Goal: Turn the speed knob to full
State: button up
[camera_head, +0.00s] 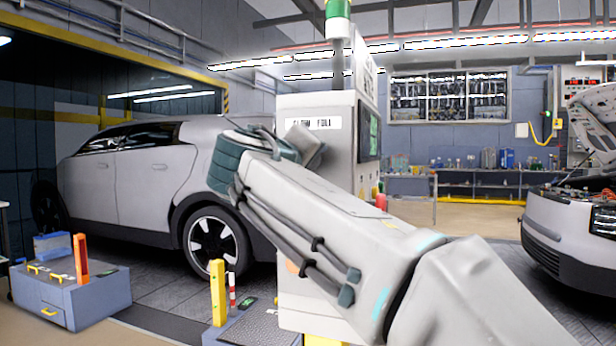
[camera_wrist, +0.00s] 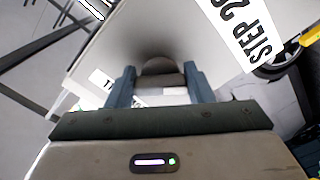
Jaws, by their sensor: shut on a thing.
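The speed knob (camera_wrist: 160,66) is a dark round knob on the pale console face in the wrist view. My gripper (camera_wrist: 160,80) has one blue-grey finger on each side of it and is shut on it. The knob's pointer is not visible, so I cannot tell its setting. In the head view the white console (camera_head: 342,112) stands mid-picture, with a "SLOW FULL" label (camera_head: 312,123) on its front. My arm and wrist cover the console front below the label and hide the knob there.
A silver car (camera_head: 135,170) stands behind on the left, and another car (camera_head: 570,225) with its hood up is at the right. A yellow post (camera_head: 217,290) and a blue-grey toolbox (camera_head: 72,300) stand at lower left.

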jog(key=shift+f+m+b, duration=0.15)
jog(key=shift+m+b, duration=0.2)
jog(key=shift+m, duration=0.25)
jog(key=o, duration=1)
jog(key=shift+c, duration=0.2)
jog(key=v, duration=1.4)
jog(key=shift+p, duration=0.4)
jog(key=shift+w, duration=0.1)
